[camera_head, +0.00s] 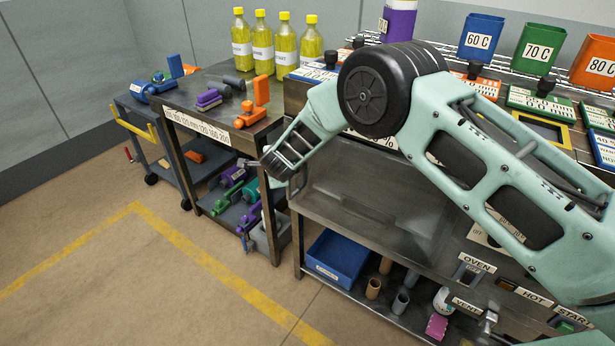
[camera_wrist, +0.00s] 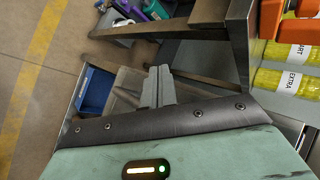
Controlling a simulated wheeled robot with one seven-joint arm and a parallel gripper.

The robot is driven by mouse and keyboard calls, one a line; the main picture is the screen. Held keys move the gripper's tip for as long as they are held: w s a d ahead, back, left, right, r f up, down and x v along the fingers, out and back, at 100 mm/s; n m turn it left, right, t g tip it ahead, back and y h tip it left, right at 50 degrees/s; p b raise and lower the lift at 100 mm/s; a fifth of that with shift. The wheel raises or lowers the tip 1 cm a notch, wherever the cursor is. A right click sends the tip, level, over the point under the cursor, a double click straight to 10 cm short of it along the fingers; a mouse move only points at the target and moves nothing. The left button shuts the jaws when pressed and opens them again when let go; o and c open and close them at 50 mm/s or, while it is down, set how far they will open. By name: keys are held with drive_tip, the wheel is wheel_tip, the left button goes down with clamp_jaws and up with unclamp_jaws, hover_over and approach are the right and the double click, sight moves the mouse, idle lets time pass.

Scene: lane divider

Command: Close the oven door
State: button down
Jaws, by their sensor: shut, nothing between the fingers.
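The oven front is a grey metal door panel (camera_head: 365,205) with a smoky window, below the worktop in the head view. My arm covers its upper right part, and I cannot tell exactly how far the door stands open. An OVEN label (camera_head: 477,262) is on the panel to its right. My gripper shows in the wrist view (camera_wrist: 158,80) with its two grey fingers together and nothing between them. In the head view my arm's end hangs by the door's upper left corner; I cannot tell whether it touches the door.
A blue bin (camera_head: 338,256) and several small cups stand on the shelf below. A side table (camera_head: 215,110) with clamps is on the left, with yellow bottles (camera_head: 285,40) behind. Coloured bins, including a green one (camera_head: 540,47), stand at the back right. The floor at left is clear.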

drive_tip(key=s+a+r+n+g+y+p, duration=0.1)
drive_tip(key=s+a+r+n+y, duration=0.15)
drive_tip(key=s+r, duration=0.45)
drive_tip(key=s+a+r+n+g+y+p, duration=0.1)
drive_tip(key=s+a+r+n, duration=0.25)
drive_tip(key=s+r, duration=0.45)
drive_tip(key=s+d+r+n+g, duration=0.4)
drive_tip(key=s+r+n, duration=0.3)
drive_tip(key=s+r, duration=0.3)
drive_tip(key=s+d+r+n+g+h+p, duration=0.1)
drive_tip(key=s+d+n, duration=0.4)
drive_tip(key=s+d, duration=0.5)
drive_tip(key=s+d+n+g+h+p, duration=0.1)
drive_tip(key=s+d+n+h, duration=0.3)
drive_tip(key=s+d, duration=0.7)
drive_tip(key=shift+s+r+n+g, duration=0.35)
drive_tip(key=shift+s+n+g, duration=0.2)
drive_tip(key=shift+s, duration=0.5)
